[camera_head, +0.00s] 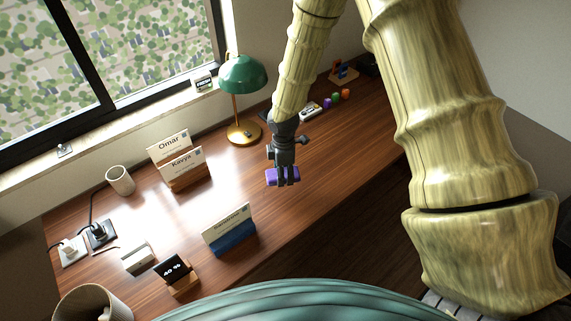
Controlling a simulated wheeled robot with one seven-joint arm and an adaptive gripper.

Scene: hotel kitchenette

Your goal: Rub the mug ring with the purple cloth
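My gripper (285,177) is at the middle of the wooden desk, pointing down. Its dark fingers are around the purple cloth (271,177), which shows on both sides of them. The cloth is at or just above the desk top; I cannot tell which. No mug ring can be made out; glare lies on part of the desk. A white mug (120,180) stands at the left near the window wall.
On the wooden desk (330,187), a green lamp (243,88) stands behind my gripper. Name cards Omar (168,143) and Kavya (187,168) and a blue-based card (229,229) stand left of it. Small coloured items (336,98) are at the back right. The desk right of my gripper is clear.

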